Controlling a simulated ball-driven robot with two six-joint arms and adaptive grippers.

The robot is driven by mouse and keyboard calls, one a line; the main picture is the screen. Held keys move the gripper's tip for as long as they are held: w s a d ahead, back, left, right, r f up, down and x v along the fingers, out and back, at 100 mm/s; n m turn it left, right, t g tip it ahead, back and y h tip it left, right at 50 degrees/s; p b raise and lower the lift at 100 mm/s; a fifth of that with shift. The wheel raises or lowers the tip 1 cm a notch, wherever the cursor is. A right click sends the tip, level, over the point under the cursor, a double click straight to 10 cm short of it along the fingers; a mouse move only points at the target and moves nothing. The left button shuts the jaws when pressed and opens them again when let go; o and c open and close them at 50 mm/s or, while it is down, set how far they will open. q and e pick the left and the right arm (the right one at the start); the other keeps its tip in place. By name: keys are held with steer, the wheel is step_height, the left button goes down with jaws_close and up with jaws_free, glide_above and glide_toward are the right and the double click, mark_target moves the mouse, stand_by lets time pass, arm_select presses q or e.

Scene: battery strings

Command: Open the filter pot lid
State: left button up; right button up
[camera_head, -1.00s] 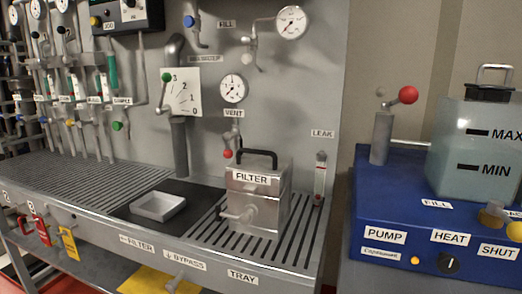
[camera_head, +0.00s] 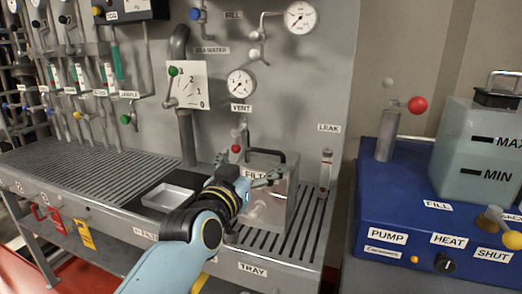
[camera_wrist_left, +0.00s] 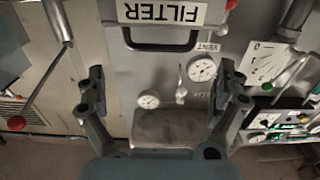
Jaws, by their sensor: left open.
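The filter pot (camera_head: 284,200) is a grey metal box with a FILTER label, standing on the slatted bench. Its lid has a black loop handle (camera_head: 281,155), partly hidden behind my gripper. My left gripper (camera_head: 246,168) is open and empty in front of the pot's upper front. In the left wrist view, the handle (camera_wrist_left: 160,47) and the upside-down FILTER label (camera_wrist_left: 162,13) show beyond the spread fingers (camera_wrist_left: 162,78). The handle is not gripped. Whether the lid is latched cannot be told. My right gripper is out of view.
A vent valve with a red knob (camera_head: 236,149) is close behind the gripper. A white tray (camera_head: 168,197) lies left of the pot. A leak gauge tube (camera_head: 325,174) stands to its right. A blue pump unit (camera_head: 430,215) is further right.

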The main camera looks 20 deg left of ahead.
mark_target(264, 152)
arm_select(q)
steer(key=w+p, duration=0.1)
steer(key=w, duration=0.7)
steer(key=shift+d+f, duration=0.1)
steer(key=shift+d, duration=0.05)
steer(key=c, duration=1.3)
